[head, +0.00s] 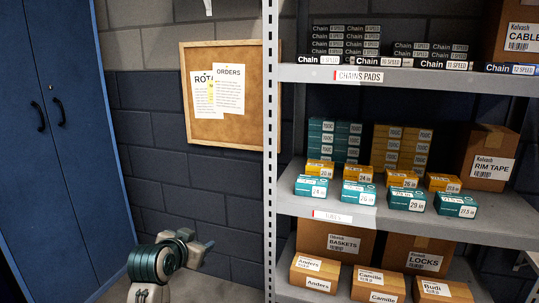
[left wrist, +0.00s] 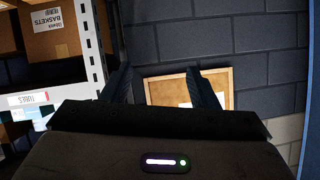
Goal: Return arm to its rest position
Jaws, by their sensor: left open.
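My left arm comes up at the lower left of the head view, in front of the dark block wall. Its left gripper (head: 200,250) is small there and partly hidden behind the teal wrist joint. In the left wrist view the two dark fingers of the left gripper (left wrist: 163,85) stand apart with nothing between them. The cork board shows beyond the fingers, and the gripper touches nothing that I can see. My right gripper is in neither view.
A grey shelf (head: 270,150) with boxes of chains, tubes and baskets stands at the right. A blue cabinet (head: 75,130) is at the left. A cork board (head: 235,130) with papers hangs between them. The space before the wall looks clear around the left arm.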

